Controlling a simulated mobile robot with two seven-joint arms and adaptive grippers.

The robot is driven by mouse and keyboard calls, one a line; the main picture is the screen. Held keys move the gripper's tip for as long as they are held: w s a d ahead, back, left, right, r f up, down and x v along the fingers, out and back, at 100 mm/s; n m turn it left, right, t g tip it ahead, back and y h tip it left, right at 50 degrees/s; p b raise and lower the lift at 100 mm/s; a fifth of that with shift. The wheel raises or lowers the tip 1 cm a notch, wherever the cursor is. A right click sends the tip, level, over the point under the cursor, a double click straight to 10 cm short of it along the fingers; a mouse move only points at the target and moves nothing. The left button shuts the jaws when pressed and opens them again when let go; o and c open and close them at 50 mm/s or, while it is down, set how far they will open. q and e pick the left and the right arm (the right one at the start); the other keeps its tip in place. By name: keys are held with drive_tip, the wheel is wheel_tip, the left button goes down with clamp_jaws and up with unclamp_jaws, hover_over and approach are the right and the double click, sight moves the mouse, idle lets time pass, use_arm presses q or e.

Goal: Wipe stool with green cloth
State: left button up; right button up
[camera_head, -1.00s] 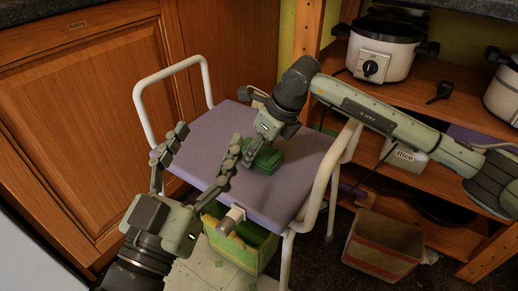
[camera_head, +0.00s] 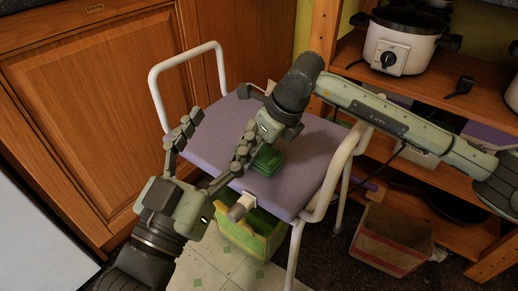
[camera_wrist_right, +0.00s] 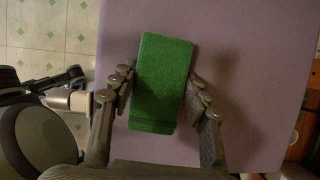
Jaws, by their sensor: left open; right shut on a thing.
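The stool (camera_head: 318,150) has a purple seat and white tubular side rails. The green cloth (camera_head: 267,161) is a folded block on the seat, towards its front. My right gripper (camera_head: 258,150) reaches down over the seat and is shut on the cloth; in the right wrist view the cloth (camera_wrist_right: 163,90) sits between its two fingers, over the purple seat. My left gripper (camera_head: 218,127) is open and empty, its fingers pointing up over the seat's front left part. The right gripper partly hides the cloth in the head view.
A green and yellow box (camera_head: 252,236) stands under the stool. A cardboard box (camera_head: 392,238) is on the floor to the right. Wooden shelves (camera_head: 475,112) with a white cooker (camera_head: 397,48) stand behind at right. A wooden cabinet (camera_head: 95,120) is behind at left.

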drive_tip(key=shift+r+p, duration=1.6)
drive_tip(key=shift+r, duration=1.95)
drive_tip(key=shift+d, duration=0.1)
